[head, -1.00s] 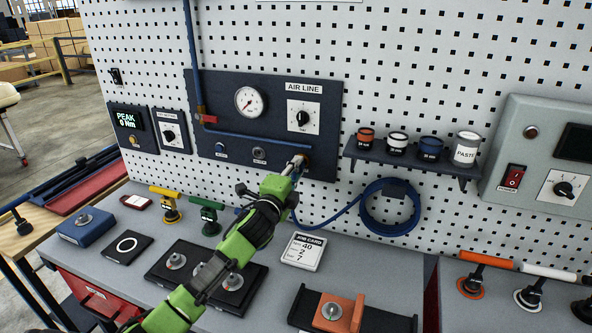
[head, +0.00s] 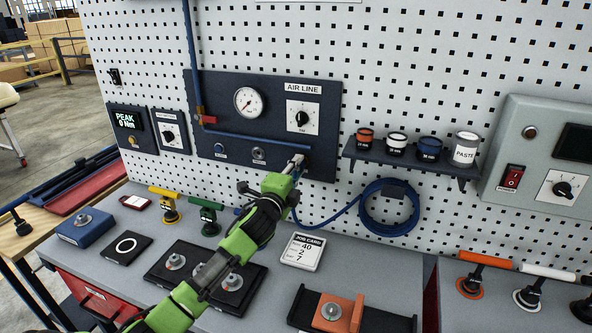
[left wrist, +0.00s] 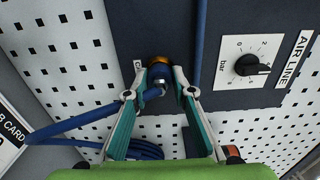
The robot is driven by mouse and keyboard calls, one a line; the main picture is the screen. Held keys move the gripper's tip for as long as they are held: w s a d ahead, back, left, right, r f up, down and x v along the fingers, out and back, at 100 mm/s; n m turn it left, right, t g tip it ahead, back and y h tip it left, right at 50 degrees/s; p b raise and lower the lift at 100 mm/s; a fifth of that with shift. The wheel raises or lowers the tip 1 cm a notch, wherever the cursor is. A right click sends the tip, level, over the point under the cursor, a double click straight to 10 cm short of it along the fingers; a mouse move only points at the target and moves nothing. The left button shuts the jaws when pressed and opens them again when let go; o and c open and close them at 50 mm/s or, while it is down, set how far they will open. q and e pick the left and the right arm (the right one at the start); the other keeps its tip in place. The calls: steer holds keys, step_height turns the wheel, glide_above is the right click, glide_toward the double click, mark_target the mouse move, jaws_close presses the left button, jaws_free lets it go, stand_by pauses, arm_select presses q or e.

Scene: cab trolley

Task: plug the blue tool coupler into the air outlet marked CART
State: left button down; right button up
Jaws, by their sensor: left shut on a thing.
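My left gripper (head: 295,166) reaches the lower right of the dark AIR LINE panel (head: 330,135). In the left wrist view its two fingers (left wrist: 162,92) are shut on the blue coupler (left wrist: 159,76), with a blue hose running off to the left. The coupler points at a brass-coloured ring of the air outlet (left wrist: 158,61) and appears to meet it; whether it is fully seated I cannot tell. A label (left wrist: 138,67) beside the outlet is partly hidden, only its first letters showing. My right gripper is not in view.
A pressure gauge (head: 249,101) and a bar knob (head: 303,117) sit above on the panel. The coiled blue hose (head: 389,228) hangs to the right, below a shelf (head: 410,155) of small pots. A job card (head: 303,251) and tools occupy the bench below.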

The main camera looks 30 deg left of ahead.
arm_select(q)
steer(key=c, duration=1.6)
jaws_free()
steer(key=shift+c, duration=0.2)
steer(key=shift+s+d+f, duration=0.1)
steer(key=shift+s+d, duration=0.05)
steer(key=shift+s, duration=0.35)
steer(key=v, duration=1.1)
steer(key=o, duration=1.2)
steer(key=shift+c, duration=0.2)
